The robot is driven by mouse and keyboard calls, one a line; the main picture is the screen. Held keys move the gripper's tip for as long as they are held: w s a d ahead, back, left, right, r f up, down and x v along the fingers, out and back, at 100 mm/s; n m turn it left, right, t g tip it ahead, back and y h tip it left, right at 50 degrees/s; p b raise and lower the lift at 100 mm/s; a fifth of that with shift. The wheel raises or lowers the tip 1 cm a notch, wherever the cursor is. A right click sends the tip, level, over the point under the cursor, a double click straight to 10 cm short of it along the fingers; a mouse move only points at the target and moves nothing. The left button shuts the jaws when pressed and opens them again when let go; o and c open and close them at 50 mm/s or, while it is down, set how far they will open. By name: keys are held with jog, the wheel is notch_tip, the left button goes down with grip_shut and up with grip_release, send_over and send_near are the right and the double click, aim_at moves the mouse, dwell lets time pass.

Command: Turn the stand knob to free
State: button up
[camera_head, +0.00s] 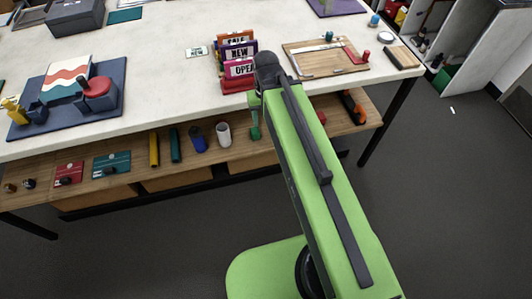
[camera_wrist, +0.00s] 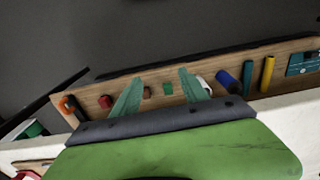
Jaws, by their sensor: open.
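My gripper (camera_wrist: 158,90) is open in the wrist view, its two green fingers spread apart and empty above the wooden shelf. In the head view it is mostly hidden behind my arm, with one green finger (camera_head: 255,122) showing at the table's front edge. I cannot tell for sure which part is the stand knob. A round red knob-like top (camera_head: 98,87) sits on a navy base (camera_head: 110,108) on the left of the table, well away from my gripper. A red plate (camera_head: 67,174) and a teal plate (camera_head: 111,165) with small dark knobs are on the shelf.
The shelf (camera_wrist: 120,85) under the white table (camera_head: 160,65) holds a yellow tube (camera_head: 154,150), a blue cylinder (camera_head: 197,139) and a white cup (camera_head: 224,134). A sign rack (camera_head: 237,86) and wooden board (camera_head: 330,68) stand near my arm.

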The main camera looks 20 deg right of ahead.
notch_tip(320, 180, down, 15)
jog(key=s+b, duration=0.1)
jog(key=b, duration=1.2)
jog(key=shift+r, duration=0.15)
notch_tip(320, 180, up, 8)
jog(key=p, duration=0.8)
jog(key=shift+c, duration=0.4)
